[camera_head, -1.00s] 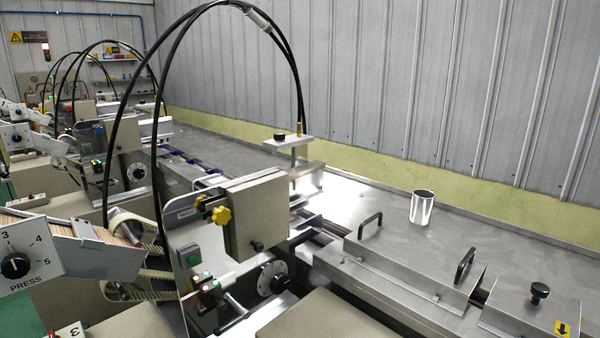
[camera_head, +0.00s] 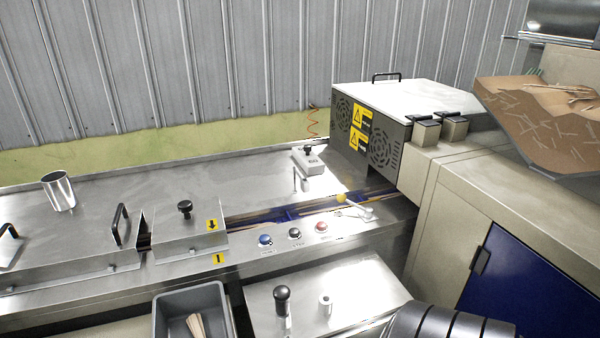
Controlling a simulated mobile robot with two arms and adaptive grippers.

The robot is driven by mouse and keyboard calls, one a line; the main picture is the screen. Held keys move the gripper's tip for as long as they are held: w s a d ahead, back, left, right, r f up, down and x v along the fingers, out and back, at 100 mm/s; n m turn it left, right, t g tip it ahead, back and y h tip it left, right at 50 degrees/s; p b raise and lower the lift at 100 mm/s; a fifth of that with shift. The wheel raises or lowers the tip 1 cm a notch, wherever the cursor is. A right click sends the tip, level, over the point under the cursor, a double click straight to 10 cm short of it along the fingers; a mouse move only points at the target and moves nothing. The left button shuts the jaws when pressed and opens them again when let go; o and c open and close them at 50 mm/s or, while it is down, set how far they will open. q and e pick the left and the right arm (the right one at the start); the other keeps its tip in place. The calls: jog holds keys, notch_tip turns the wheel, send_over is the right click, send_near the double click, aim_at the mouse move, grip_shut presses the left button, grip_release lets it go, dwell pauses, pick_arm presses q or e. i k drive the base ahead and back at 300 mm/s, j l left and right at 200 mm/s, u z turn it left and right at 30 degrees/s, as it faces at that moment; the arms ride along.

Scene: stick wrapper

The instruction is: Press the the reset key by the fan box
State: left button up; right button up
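The fan box (camera_head: 388,97) stands at the back right of the machine, with a pale top, a handle, two round fan grilles and yellow warning labels. In front of it, a row of three round push buttons sits on the steel front rail: a blue button (camera_head: 265,240), a black button (camera_head: 294,233) and a red button (camera_head: 321,226). Their small labels are too small to read, so I cannot tell which is the reset key. The red button is closest to the fan box. Neither of my grippers shows in this view.
A yellow-tipped lever (camera_head: 341,198) stands out near the red button. A grey tray (camera_head: 158,322) with wooden sticks and a black knob (camera_head: 282,297) are in front. A steel cup (camera_head: 59,192) stands at left. A beige cabinet (camera_head: 440,240) with a blue door blocks the right.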

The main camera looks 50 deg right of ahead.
aim_at(264, 239)
jog(key=z, duration=1.45)
